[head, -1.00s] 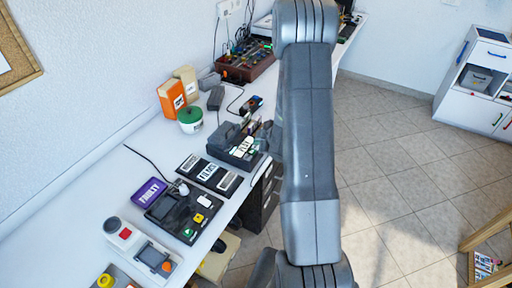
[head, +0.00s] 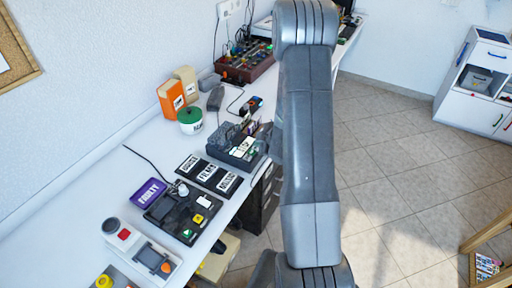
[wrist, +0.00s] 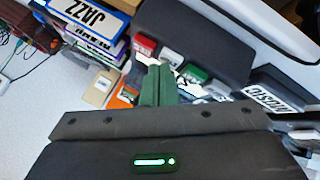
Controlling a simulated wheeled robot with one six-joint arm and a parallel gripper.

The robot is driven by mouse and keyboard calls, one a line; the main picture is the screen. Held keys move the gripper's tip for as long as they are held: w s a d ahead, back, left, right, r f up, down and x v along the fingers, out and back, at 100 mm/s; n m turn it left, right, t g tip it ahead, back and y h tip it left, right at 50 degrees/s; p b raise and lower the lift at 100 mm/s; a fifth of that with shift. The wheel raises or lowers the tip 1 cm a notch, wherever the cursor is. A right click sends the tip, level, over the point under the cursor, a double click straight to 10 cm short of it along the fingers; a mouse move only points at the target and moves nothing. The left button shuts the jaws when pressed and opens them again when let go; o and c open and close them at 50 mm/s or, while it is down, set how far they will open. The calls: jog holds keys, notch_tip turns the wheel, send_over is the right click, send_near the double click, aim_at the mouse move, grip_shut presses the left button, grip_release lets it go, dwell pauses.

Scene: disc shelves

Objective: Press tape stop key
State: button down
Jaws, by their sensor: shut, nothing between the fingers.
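In the wrist view, a dark slab-like device (wrist: 200,28) carries a row of small coloured keys along its near edge. A red key (wrist: 144,47) is at the left, a pale-topped key (wrist: 172,58) beside it, and a green key (wrist: 195,73) farther right. Which is the stop key I cannot read. My gripper (wrist: 160,72) is shut and empty, its green fingertips just below the red and pale keys in the picture. Whether they touch a key I cannot tell. My gripper is hidden in the head view, where my arm crosses the middle.
A JAZZ-labelled box (wrist: 92,18) lies upper left in the wrist view, with a MUSIC label (wrist: 275,98) at right. In the head view, a dark bin (head: 238,148), labelled tray (head: 208,176), purple FAULTY box (head: 149,193) and green-lidded tub (head: 190,120) crowd the bench.

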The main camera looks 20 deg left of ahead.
jog(key=shift+r+p, duration=0.65)
jog(key=shift+r, duration=0.2)
notch_tip(320, 180, up, 5)
jog(key=p, duration=0.4)
dwell(0.9)
